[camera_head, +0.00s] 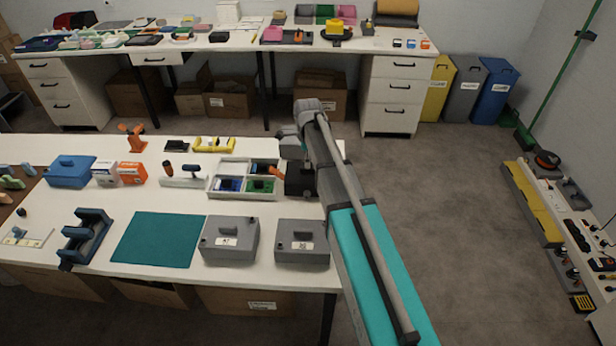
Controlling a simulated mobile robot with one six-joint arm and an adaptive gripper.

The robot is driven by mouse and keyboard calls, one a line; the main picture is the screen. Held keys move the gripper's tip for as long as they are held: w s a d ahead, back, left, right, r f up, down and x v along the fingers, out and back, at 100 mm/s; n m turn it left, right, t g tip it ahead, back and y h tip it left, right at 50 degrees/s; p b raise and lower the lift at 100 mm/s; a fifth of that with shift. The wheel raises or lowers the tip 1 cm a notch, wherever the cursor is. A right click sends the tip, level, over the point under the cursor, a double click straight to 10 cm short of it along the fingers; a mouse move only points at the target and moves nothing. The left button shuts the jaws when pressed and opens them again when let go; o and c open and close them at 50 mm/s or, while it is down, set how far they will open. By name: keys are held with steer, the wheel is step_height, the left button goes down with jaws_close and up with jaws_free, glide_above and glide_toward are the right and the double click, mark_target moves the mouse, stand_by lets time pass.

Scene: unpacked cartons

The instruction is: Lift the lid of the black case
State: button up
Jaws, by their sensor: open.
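I cannot tell for certain which thing is the black case. Two dark grey boxes with top handles and white labels stand shut at the near table's right front: the left grey box (229,250) and the right grey box (302,256). A small flat black item (177,146) lies near the table's back edge.
A divided tray (213,186) with coloured parts stands left of my gripper. A blue box with a handle (70,172), orange and white cartons and a teal mat (158,241) are further left. My arm covers the table's right edge.

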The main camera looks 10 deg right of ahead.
mark_target(308, 172)
steer(key=shift+f, duration=0.15)
steer(key=f+b, duration=0.3)
steer(key=shift+w+d, duration=0.15)
steer(key=shift+w, duration=0.2)
steer(key=shift+f+b, duration=0.95)
steer(key=shift+b, duration=0.2)
jaws_close()
